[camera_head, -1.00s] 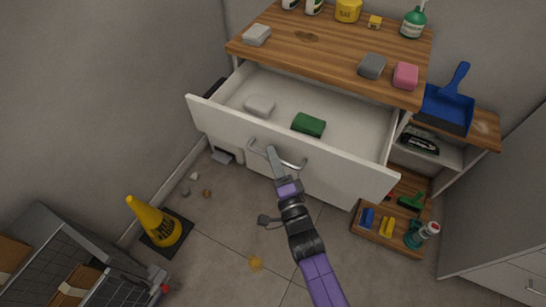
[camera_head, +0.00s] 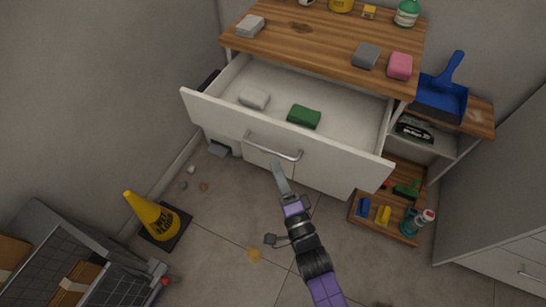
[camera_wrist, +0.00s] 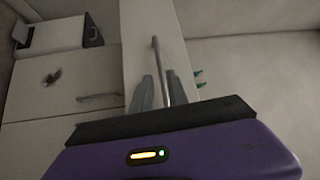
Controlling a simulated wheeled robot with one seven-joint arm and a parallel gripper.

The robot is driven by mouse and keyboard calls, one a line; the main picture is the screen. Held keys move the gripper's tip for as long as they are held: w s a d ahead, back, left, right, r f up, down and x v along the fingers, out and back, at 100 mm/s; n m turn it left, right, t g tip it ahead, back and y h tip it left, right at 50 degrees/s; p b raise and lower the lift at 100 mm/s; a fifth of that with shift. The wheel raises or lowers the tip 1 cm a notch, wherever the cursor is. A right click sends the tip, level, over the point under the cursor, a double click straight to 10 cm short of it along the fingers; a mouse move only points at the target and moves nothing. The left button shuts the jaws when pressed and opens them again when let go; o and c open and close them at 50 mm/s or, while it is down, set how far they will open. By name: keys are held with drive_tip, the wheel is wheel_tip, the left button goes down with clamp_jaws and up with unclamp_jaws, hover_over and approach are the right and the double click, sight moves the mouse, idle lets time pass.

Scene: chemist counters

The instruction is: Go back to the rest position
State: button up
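My gripper (camera_head: 279,168) is just in front of and below the handle (camera_head: 272,147) of the pulled-out white drawer (camera_head: 230,128), apart from it in the head view. In the wrist view my two fingers (camera_wrist: 162,92) are spread with nothing held, and the handle (camera_wrist: 157,60) shows beyond and between them. The drawer is open and holds a white block (camera_head: 254,98) and a green sponge (camera_head: 303,116). My purple and black arm reaches up from the bottom of the head view.
A wooden counter (camera_head: 315,40) above the drawer bears sponges and bottles. A low wooden shelf (camera_head: 385,228) with small items is at right. A yellow cone (camera_head: 152,215) and a grey basket cart (camera_head: 70,250) stand at left. Small debris lies on the floor. The floor around my arm is otherwise clear.

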drive_tip(key=shift+s+d, duration=0.25)
drive_tip(key=shift+s, duration=0.25)
drive_tip(key=s+d+r+n+h+p, duration=0.1)
drive_tip(key=s+d+n+h, duration=0.15)
drive_tip(key=s+d, duration=0.55)
drive_tip(key=s+d+r+n+h, duration=0.1)
drive_tip(key=s+d+n+h, duration=0.15)
drive_tip(key=s+d, duration=0.55)
drive_tip(key=s+d+r+n+g+h, duration=0.1)
drive_tip(key=s+d+r+n, duration=0.2)
drive_tip(key=s+r, duration=0.3)
drive_tip(key=s+d+r+n+g+h+p, duration=0.1)
drive_tip(key=s+d+r+n+h, duration=0.1)
drive_tip(key=s+r, duration=0.5)
drive_tip(key=s+n, duration=0.1)
drive_tip(key=s, duration=0.3)
drive_tip(key=shift+s+d+r+g+h, duration=0.2)
drive_tip(key=shift+d+r+g+h, duration=0.1)
drive_tip(key=shift+d+g, duration=0.1)
